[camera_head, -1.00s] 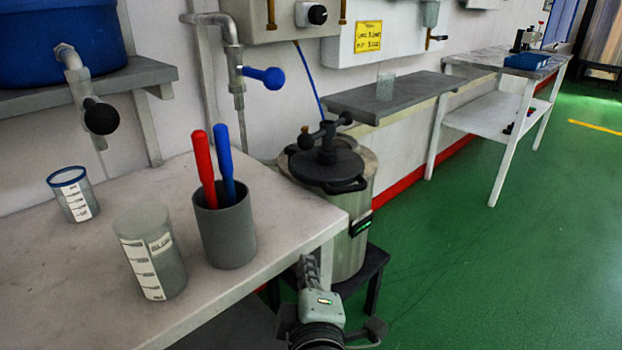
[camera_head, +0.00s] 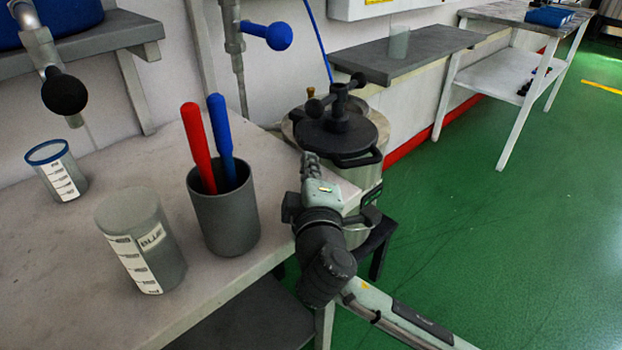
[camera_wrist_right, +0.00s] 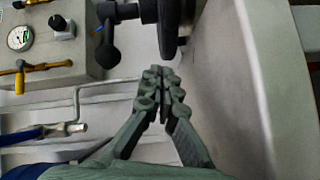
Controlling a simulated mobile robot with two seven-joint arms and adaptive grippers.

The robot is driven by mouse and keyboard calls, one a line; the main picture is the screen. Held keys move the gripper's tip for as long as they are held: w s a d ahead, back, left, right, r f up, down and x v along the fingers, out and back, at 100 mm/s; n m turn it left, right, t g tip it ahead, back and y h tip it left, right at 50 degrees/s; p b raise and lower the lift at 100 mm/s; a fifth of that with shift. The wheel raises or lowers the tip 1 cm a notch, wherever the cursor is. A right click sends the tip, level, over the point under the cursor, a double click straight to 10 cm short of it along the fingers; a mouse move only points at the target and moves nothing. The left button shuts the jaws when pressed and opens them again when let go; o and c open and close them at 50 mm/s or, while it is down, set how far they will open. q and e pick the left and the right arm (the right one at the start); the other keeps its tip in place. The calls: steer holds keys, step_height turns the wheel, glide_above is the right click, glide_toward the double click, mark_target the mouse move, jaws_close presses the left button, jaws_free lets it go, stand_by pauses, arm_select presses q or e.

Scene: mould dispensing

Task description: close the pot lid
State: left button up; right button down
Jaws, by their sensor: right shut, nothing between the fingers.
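The steel pot (camera_head: 374,172) stands beyond the right end of the workbench. Its black lid (camera_head: 362,133), with a knobbed clamp handle (camera_head: 337,92) on top, lies over the mouth; part of the pot's rim shows at the left. I cannot tell whether the lid is fully seated. My right gripper (camera_head: 311,158) is shut and empty at the near side of the lid, overlapping the pot in the head view. In the right wrist view, the closed fingertips (camera_wrist_right: 162,74) are just below the dark lid (camera_wrist_right: 170,28), with the pale pot wall (camera_wrist_right: 235,75) to the right. Contact is unclear. My left gripper is not in view.
A blue-handled tap (camera_head: 270,35) hangs behind. Green floor (camera_head: 480,240) is free at the right.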

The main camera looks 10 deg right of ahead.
mark_target(325, 153)
steer(key=shift+w+d+f, duration=0.1)
steer(key=shift+d+f, duration=0.2)
steer(key=shift+d, duration=0.6)
steer(key=shift+d+f, duration=0.3)
steer(key=shift+d, duration=0.6)
